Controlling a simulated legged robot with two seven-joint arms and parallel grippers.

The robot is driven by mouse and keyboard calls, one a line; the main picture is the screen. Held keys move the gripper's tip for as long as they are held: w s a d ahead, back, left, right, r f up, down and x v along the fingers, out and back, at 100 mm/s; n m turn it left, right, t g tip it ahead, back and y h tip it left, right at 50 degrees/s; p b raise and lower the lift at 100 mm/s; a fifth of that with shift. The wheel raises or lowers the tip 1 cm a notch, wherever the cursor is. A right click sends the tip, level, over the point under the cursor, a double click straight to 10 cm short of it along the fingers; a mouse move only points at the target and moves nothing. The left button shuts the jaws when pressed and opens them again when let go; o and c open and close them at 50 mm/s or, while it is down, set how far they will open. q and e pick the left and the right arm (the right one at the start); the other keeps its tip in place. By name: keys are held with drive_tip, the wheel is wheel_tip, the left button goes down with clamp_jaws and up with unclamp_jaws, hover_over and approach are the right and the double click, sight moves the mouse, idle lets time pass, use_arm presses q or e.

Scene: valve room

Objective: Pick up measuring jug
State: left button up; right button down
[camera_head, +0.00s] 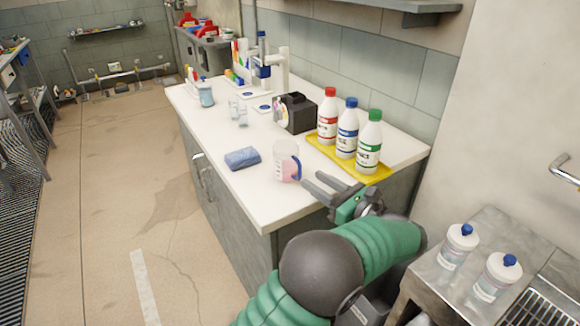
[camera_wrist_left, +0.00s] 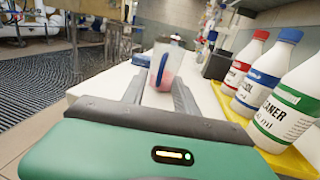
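The measuring jug (camera_head: 284,163) is clear, with a blue handle and pink liquid or tint low in it. It stands upright on the white counter (camera_head: 225,190) near its front edge. It also shows in the left wrist view (camera_wrist_left: 160,66), straight ahead between and beyond the fingers, with its blue handle facing the gripper. My left gripper (camera_head: 308,179) is open and empty, just right of the jug at its handle side. The fingers also show in the left wrist view (camera_wrist_left: 157,92), spread apart. A small gap seems to lie between fingertips and jug. My right gripper is not in view.
A yellow tray (camera_head: 378,177) holds red-, blue- and green-capped bottles right of the gripper. A blue folded cloth (camera_head: 242,158) lies left of the jug. A black box (camera_head: 295,113) and glass beakers (camera_head: 238,111) stand behind. Two white bottles (camera_head: 459,246) stand on a metal surface at lower right.

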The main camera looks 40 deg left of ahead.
sight(300, 178)
use_arm(q)
drive_tip(key=a, duration=0.2)
drive_tip(key=w+a, duration=0.1)
drive_tip(key=a, duration=0.1)
drive_tip(key=a+f, duration=0.1)
drive_tip(key=a, duration=0.2)
drive_tip(key=shift+w+a, duration=0.1)
drive_tip(key=shift+w, duration=0.2)
drive_tip(key=shift+d+r, duration=0.15)
drive_tip(key=shift+d, duration=0.3)
drive_tip(key=shift+c, duration=0.8)
drive_tip(key=shift+d, duration=0.15)
drive_tip(key=shift+c, duration=1.2)
clamp_jaws()
drive_tip(key=shift+a, duration=0.25)
drive_tip(key=shift+d, duration=0.15)
